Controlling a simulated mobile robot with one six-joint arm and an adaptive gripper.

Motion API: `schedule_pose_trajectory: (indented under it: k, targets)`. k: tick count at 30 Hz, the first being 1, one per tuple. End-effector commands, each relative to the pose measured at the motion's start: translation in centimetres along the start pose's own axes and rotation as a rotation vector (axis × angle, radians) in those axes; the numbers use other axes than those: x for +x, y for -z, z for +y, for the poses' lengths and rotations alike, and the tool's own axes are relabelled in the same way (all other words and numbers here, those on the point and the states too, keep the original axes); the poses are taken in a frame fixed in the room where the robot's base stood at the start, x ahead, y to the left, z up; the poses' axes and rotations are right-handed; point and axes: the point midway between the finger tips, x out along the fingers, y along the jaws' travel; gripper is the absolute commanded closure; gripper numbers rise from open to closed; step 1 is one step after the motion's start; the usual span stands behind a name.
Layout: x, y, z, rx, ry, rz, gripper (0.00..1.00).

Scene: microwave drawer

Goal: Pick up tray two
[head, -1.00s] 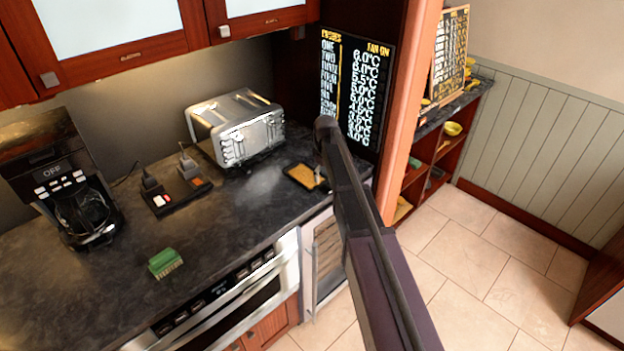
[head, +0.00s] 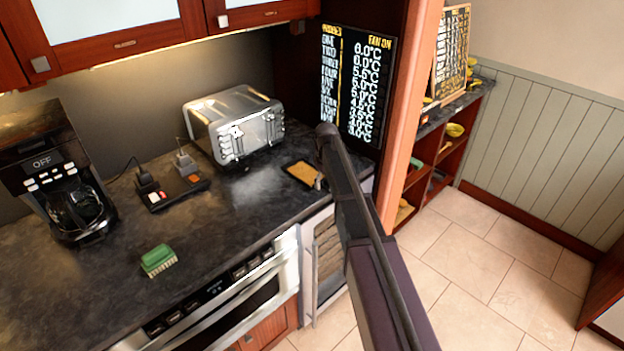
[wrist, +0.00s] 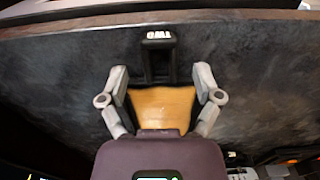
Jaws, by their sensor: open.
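Tray two (head: 300,172) lies flat on the dark countertop, in front of the toaster. It has an orange-tan surface and a dark edge. In the wrist view its tan surface (wrist: 163,103) lies beneath my gripper, and its black handle (wrist: 157,60) carries the label "TWO" at the top. My gripper (wrist: 160,76) is open, with one finger on each side of the tray near the base of the handle. Whether the fingers touch it I cannot tell. In the head view my gripper (head: 320,182) is at the tray's right end, partly hidden by my arm.
A silver toaster (head: 236,125) stands behind the tray, and a board of temperatures (head: 358,85) stands behind my arm. A dark block with sockets (head: 172,188), a green sponge (head: 158,260) and a coffee maker (head: 62,180) are to the left. The counter's front edge is close.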

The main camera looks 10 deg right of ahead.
Motion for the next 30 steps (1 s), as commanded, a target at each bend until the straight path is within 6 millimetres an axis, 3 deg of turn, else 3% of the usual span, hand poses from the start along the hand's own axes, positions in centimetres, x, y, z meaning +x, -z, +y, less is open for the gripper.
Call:
schedule_pose_trajectory:
  k: [18, 20, 27, 30]
  targets:
    - [0.09, -0.03, 0.04, 0.001, 0.000, 0.000, 0.17]
    - [0.09, -0.03, 0.04, 0.001, 0.000, 0.000, 0.32]
    - [0.09, -0.03, 0.05, 0.001, 0.000, 0.000, 1.00]
    - [0.09, -0.03, 0.06, 0.001, 0.000, 0.000, 1.00]
